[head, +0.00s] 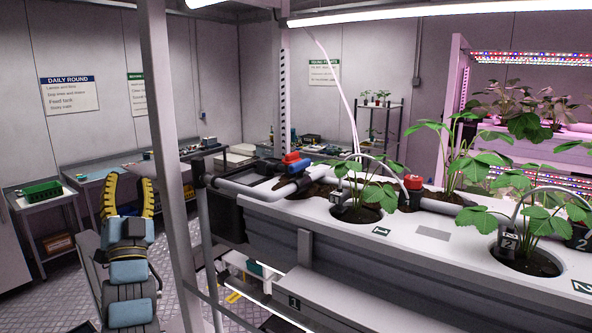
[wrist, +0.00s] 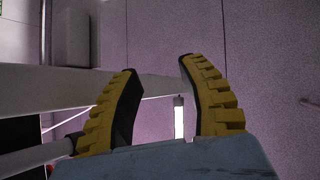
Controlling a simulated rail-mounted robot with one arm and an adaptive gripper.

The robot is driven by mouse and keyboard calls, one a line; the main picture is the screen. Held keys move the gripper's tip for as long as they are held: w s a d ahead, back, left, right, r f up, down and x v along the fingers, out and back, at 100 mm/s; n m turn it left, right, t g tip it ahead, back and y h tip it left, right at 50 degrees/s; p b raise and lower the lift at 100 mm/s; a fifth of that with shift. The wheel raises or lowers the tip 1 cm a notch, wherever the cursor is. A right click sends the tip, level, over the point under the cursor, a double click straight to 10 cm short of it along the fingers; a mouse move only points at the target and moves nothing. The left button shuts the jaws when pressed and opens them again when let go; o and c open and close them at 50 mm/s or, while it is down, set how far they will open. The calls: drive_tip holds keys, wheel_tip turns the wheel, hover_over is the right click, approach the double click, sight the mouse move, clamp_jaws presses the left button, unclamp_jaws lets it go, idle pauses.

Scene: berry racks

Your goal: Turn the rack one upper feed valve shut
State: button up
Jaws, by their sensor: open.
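The rack one upper trough (head: 440,257) carries a label "1" and holds plants. At its left end a grey feed pipe (head: 250,187) runs along the top.
A white upright post (head: 164,130) stands between my gripper and the trough. Another red-topped fitting (head: 412,182) sits among the plants. Side tables (head: 50,205) line the back left. A lit rack (head: 530,130) stands at right. The floor behind my arm is clear.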

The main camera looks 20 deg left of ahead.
drive_tip(key=a+r+n+g+h, duration=0.2)
drive_tip(key=a+r+n+g, duration=0.1)
drive_tip(key=a+r+n, duration=0.25)
drive_tip(key=w+d+r+m+h, duration=0.1)
drive_tip(key=d+r+h, duration=0.1)
drive_tip(key=d+h, duration=0.1)
drive_tip(key=w+d+r+m+t+h, duration=0.1)
drive_tip(key=d+r+h, duration=0.2)
drive_tip(key=d+h, duration=0.1)
drive_tip(key=w+d+r+m+h, duration=0.1)
drive_tip(key=d+r+m+h, duration=0.1)
drive_tip(key=d+h, duration=0.2)
drive_tip(key=shift+d+r+b, duration=0.15)
drive_tip(key=shift+d+b, duration=0.15)
drive_tip(key=shift+d, duration=0.4)
drive_tip(key=m+g+h, duration=0.5)
drive_tip(key=m+h, duration=0.1)
drive_tip(key=h, duration=0.2)
approach(296, 163)
drive_tip(key=p+x, duration=0.4)
drive_tip(key=x, duration=0.6)
drive_tip(key=shift+w+p, duration=0.1)
drive_tip(key=shift+p, duration=0.2)
clamp_jaws()
